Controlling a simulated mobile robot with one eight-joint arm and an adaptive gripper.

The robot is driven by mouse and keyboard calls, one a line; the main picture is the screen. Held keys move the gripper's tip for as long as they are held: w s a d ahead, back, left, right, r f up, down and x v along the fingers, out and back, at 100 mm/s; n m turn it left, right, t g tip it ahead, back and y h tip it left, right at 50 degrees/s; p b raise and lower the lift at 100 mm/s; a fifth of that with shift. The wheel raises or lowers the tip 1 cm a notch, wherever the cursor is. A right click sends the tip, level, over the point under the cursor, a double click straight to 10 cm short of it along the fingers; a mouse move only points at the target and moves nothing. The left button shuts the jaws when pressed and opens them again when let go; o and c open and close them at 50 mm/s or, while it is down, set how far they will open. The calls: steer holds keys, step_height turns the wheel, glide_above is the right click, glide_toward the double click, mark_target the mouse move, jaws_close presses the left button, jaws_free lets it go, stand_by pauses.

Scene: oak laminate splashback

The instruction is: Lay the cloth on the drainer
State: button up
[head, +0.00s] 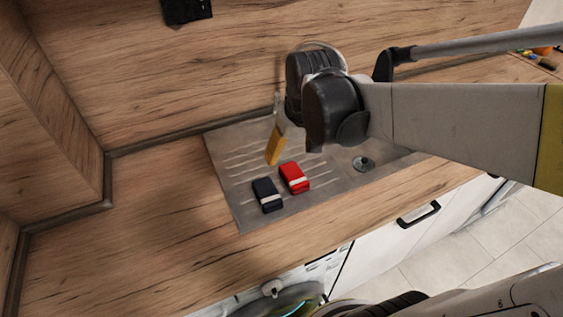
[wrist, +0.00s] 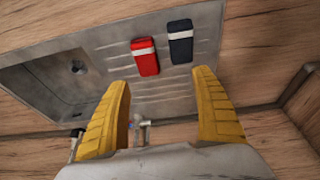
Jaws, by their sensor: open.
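A red folded cloth-like block with a white band (head: 294,178) lies flat on the ridged metal drainer (head: 225,150). A dark navy one with a white band (head: 267,195) lies beside it, to its left and nearer the counter's front. In the wrist view the red block (wrist: 145,57) and the navy block (wrist: 180,41) lie beyond my fingertips on the drainer (wrist: 112,40). My gripper (wrist: 162,78) is open, with nothing between its yellow fingers. In the head view one yellow finger of my gripper (head: 274,146) shows above the drainer, behind the red block.
The sink's drain (head: 363,163) is right of the drainer, and the bowl is partly hidden by my arm. A tap (wrist: 140,130) shows between my fingers. Wooden counter (head: 140,210) left of the drainer is clear. Wooden walls stand behind and left.

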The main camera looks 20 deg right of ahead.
steer(key=s+a+r+t, duration=0.2)
steer(key=s+a, duration=0.3)
steer(key=s, duration=0.4)
steer(key=shift+s+a+r+t, duration=0.15)
steer(key=shift+a+r+t, duration=0.1)
steer(key=shift+t, duration=0.65)
step_height(320, 180, down, 2)
steer(key=shift+f+b, duration=0.25)
steer(key=shift+b, duration=1)
